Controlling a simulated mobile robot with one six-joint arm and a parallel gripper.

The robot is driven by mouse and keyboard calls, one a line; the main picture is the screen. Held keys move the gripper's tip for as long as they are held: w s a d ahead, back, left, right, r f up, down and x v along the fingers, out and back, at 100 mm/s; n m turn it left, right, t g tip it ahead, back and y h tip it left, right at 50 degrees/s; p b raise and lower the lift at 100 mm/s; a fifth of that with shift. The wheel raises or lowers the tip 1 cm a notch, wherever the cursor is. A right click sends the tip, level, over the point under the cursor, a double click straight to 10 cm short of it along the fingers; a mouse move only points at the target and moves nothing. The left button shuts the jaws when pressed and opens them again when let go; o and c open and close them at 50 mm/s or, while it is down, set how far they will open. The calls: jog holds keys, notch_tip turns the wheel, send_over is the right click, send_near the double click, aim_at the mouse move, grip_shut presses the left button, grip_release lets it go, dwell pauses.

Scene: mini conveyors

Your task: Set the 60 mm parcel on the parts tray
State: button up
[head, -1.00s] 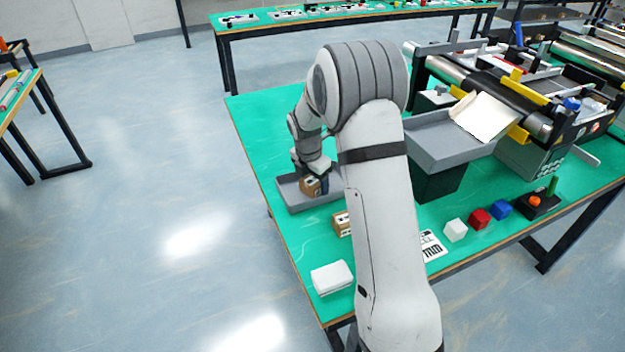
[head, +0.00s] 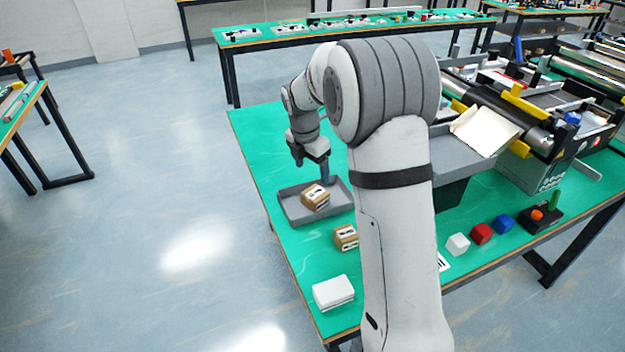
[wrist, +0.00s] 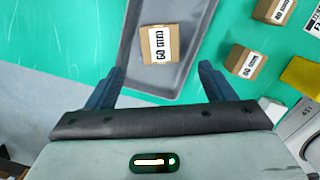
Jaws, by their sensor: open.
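The 60 mm parcel (wrist: 159,45) is a brown box with a white label reading "60 mm". It rests inside the grey parts tray (wrist: 125,62), and also shows there in the head view (head: 315,197). The tray (head: 293,214) lies on the green table. My gripper (wrist: 160,78) is open and empty, its two dark fingers apart, with the parcel in view beyond the gap between them. In the head view my gripper (head: 312,170) is above the tray, behind the parcel and clear of it.
Another brown box (head: 346,237) stands on the table near the tray; the wrist view shows two such boxes, one (wrist: 245,62) nearer and one (wrist: 274,10) farther. A white box (head: 333,292) lies near the table's front edge. White, red (head: 481,233) and blue cubes stand to the right.

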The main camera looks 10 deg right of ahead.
jog(key=s+d+r+m, duration=0.1)
jog(key=s+r+m, duration=0.3)
jog(key=s+m, duration=0.25)
jog(key=s+r+m, duration=0.4)
jog(key=s+m, duration=0.1)
jog(key=s, duration=0.3)
jog(key=s+f+m+t+y, duration=0.1)
jog(key=s+m, duration=1.2)
jog(key=s, duration=0.4)
jog(key=shift+d+t, duration=0.25)
jog(key=shift+t, duration=0.05)
jog(key=shift+s, duration=0.1)
jog(key=shift+r, duration=0.2)
jog(key=shift+c, duration=0.5)
